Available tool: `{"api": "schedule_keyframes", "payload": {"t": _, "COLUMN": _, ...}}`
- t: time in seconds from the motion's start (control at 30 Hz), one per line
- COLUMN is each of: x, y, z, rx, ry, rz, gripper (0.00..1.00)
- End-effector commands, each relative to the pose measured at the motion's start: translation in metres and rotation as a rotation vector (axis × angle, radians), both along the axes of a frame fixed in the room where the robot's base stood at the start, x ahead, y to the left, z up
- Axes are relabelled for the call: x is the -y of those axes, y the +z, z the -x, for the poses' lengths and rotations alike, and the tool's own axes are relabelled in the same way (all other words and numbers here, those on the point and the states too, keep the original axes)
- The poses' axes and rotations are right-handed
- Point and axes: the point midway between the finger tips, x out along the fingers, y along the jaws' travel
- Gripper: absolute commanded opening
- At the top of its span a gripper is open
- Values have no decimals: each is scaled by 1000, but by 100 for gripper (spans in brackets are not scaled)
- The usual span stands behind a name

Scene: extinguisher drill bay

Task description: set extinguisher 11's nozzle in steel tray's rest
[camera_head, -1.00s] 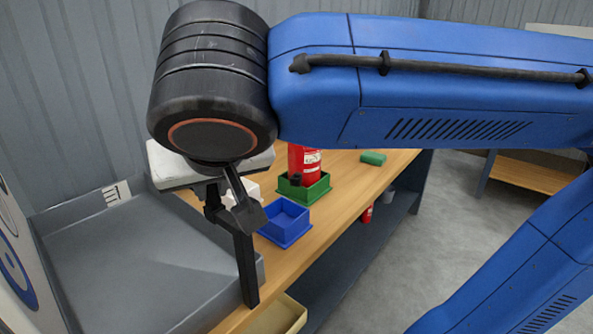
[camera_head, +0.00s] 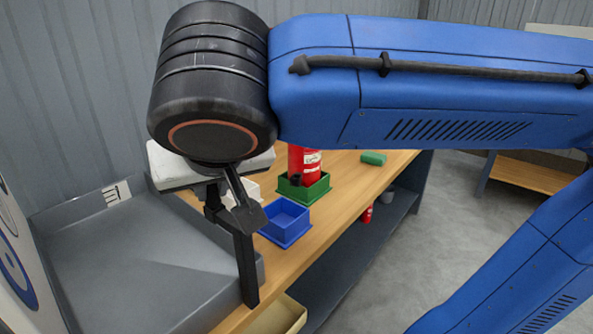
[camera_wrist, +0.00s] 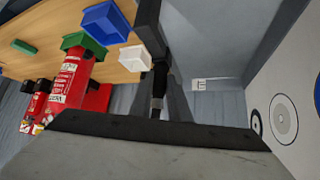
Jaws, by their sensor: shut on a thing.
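My gripper (camera_head: 240,203) is at the left end of my arm, above the edge of the grey steel tray (camera_head: 130,255). In the wrist view its fingers (camera_wrist: 160,95) are shut on a small black part, which looks like the nozzle (camera_wrist: 160,76).
A blue bin (camera_head: 286,222) and a white box (camera_wrist: 133,57) sit on the wooden bench beside the tray. A green block (camera_head: 373,158) lies farther back. A labelled wall (camera_head: 116,193) edges the tray, whose floor is clear.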

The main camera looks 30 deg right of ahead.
Motion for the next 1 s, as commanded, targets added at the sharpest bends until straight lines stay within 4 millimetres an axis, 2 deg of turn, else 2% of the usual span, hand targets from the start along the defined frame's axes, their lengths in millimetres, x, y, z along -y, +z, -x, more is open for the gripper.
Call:
{"api": "schedule_keyframes", "payload": {"t": 0.17, "x": 0, "y": 0, "z": 0, "rx": 0, "ry": 0, "rz": 0, "gripper": 0}}
{"api": "schedule_keyframes", "payload": {"t": 0.2, "x": 0, "y": 0, "z": 0, "rx": 0, "ry": 0, "rz": 0, "gripper": 26}}
{"api": "schedule_keyframes", "payload": {"t": 0.27, "x": 0, "y": 0, "z": 0, "rx": 0, "ry": 0, "rz": 0, "gripper": 38}}
{"api": "schedule_keyframes", "payload": {"t": 0.67, "x": 0, "y": 2, "z": 2, "rx": 0, "ry": 1, "rz": 1, "gripper": 38}}
{"api": "schedule_keyframes", "payload": {"t": 1.0, "x": -2, "y": 25, "z": 24, "rx": 0, "ry": 4, "rz": -1, "gripper": 38}}
